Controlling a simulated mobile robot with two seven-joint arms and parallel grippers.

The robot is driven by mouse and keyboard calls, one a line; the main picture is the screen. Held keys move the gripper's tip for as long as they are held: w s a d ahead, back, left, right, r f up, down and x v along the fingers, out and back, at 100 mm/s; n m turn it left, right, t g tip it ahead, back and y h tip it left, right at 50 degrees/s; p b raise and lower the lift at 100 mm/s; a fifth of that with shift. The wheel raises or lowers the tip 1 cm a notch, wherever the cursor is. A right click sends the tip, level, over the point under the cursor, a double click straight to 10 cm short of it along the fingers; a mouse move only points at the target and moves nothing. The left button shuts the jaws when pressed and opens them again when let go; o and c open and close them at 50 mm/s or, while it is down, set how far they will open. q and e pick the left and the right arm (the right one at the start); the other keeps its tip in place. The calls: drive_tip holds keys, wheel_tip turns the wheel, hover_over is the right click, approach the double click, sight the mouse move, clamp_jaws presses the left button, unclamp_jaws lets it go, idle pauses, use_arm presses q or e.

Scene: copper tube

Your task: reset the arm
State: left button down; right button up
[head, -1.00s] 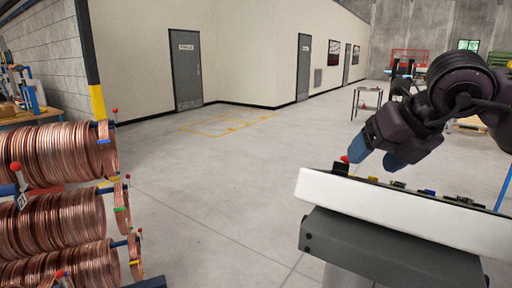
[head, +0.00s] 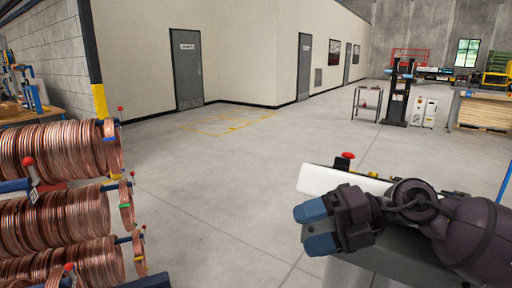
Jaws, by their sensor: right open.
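My right gripper (head: 317,228) is dark purple with blue fingertips. It is in the lower right of the head view, in front of a white-topped grey machine (head: 320,179), and its arm comes in from the right. Its fingers point left. It is open, and I see nothing between the fingertips. The arm hides most of the machine's top. A red button (head: 347,155) shows at the machine's back edge. My left gripper is not in view.
A rack with copper tube coils (head: 50,150) stands at the left, with smaller coils (head: 125,208) on its pegs. The concrete floor (head: 220,190) between rack and machine is clear. A small table (head: 368,95) and a black stand (head: 399,92) are farther back.

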drive_tip(key=d+f+m+t+h, duration=0.3)
drive_tip(key=d+f+m+t, duration=0.2)
drive_tip(key=f+m+t, duration=0.65)
drive_tip(key=d+f+m+t+h, duration=0.3)
drive_tip(key=d+f+m+t, duration=0.45)
drive_tip(key=m, duration=0.75)
drive_tip(key=s+d+f+m+g+h, duration=0.2)
drive_tip(key=s+f+m+g+h, duration=0.2)
drive_tip(key=s+f, duration=0.4)
drive_tip(key=s+d+f+m+g+h, duration=0.3)
drive_tip(key=s+f, duration=0.5)
drive_tip(key=f, duration=0.5)
drive_tip(key=shift+s+d+f+m+g+h, duration=0.15)
drive_tip(key=shift+d+f+m+g+h, duration=0.25)
drive_tip(key=shift+m+h, duration=0.55)
